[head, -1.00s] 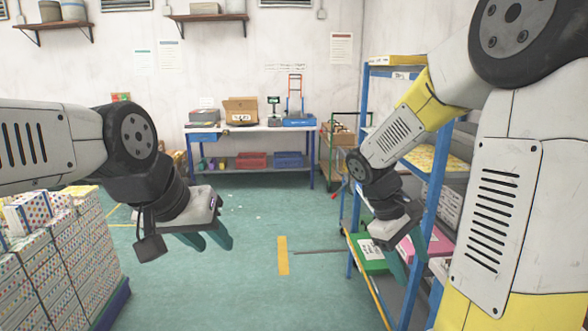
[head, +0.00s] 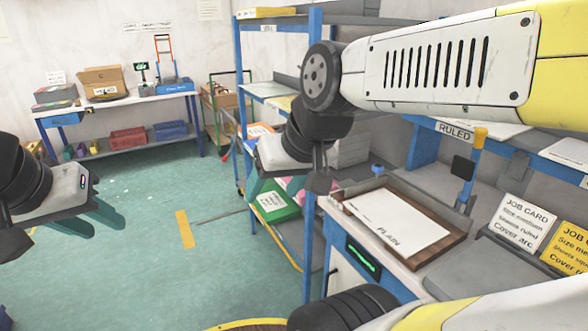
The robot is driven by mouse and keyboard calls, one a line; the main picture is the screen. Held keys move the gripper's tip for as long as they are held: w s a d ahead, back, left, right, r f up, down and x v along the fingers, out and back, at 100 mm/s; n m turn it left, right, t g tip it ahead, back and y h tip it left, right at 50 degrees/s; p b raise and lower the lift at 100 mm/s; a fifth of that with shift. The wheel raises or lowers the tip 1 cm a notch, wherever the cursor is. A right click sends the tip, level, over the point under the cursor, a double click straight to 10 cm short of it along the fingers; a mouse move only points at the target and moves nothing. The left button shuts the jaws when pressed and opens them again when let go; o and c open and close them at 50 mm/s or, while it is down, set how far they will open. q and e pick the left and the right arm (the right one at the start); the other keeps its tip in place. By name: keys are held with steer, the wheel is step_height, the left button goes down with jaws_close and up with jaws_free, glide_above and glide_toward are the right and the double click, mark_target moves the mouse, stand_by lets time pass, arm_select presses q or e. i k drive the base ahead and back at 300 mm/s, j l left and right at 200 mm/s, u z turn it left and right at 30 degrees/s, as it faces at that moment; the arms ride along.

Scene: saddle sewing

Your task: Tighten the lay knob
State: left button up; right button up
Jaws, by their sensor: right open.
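I cannot make out a lay knob for certain. On the bench at right lies a brown wooden tray (head: 452,247) holding a white sheet marked PLAIN (head: 392,220). A dark block (head: 463,167) is on a blue post behind the tray. My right gripper (head: 268,192) is open, in front of the shelf rack, left of the tray and apart from it. My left gripper (head: 103,220) hangs over open floor at far left; its teal fingers hold nothing visible, and their opening is unclear.
A blue shelf rack (head: 314,60) stands left of the bench, with a green box (head: 275,207) low on it. Job cards (head: 523,222) stand on the bench at right. A table (head: 125,103) with boxes is at the back left.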

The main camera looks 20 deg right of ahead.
mark_target(377, 168)
steer(key=k+z, duration=0.15)
steer(key=z, duration=1.05)
